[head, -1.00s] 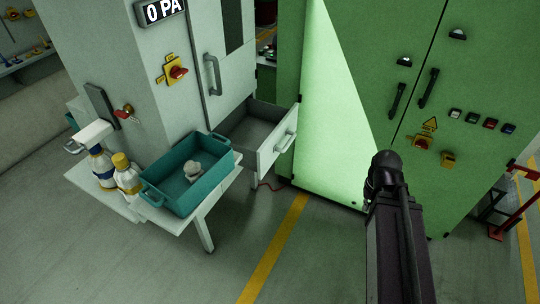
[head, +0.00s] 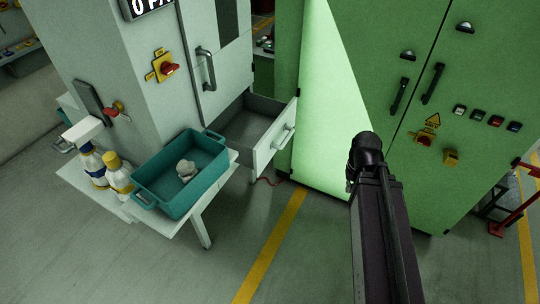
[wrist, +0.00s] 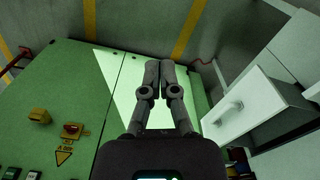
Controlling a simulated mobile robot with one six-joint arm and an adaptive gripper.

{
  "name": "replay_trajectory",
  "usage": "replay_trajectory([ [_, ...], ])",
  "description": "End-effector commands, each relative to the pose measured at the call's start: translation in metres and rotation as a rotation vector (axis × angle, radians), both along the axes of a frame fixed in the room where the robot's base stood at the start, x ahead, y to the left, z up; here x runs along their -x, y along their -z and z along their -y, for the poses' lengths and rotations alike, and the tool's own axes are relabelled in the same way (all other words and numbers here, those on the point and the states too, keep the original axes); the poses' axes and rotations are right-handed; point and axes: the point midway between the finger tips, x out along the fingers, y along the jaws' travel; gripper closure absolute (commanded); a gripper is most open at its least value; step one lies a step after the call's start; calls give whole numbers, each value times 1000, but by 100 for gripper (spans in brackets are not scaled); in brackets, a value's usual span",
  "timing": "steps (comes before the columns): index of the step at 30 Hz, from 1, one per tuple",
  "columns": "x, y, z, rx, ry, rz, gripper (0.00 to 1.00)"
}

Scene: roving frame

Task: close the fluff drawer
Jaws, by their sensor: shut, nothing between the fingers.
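The fluff drawer (head: 272,146) is a pale grey drawer in the white machine, pulled out, with a bar handle on its front. Its inside looks empty. It also shows in the wrist view (wrist: 243,105), on the right side, with its handle towards the picture's middle. My gripper (wrist: 160,66) is shut and empty, its fingertips together. It is apart from the drawer, to the left of its front in the wrist view. The head view shows my arm at the lower right but not the fingertips.
A teal bin (head: 184,205) with a pale fluffy lump (head: 186,170) in it stands on a white side table (head: 218,193) beside the drawer. Two bottles (head: 118,174) stand left of the bin. A green cabinet (head: 395,130) stands at the right. Floor is clear in front.

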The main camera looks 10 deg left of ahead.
Motion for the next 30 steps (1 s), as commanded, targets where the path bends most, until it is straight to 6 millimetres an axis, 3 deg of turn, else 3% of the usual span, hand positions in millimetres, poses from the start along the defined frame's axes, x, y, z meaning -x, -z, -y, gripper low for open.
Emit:
replay_trajectory([
  [11, -8, 16, -8, -44, 1, 10, 100],
  [30, -78, 113, -80, -475, 29, 96, 100],
])
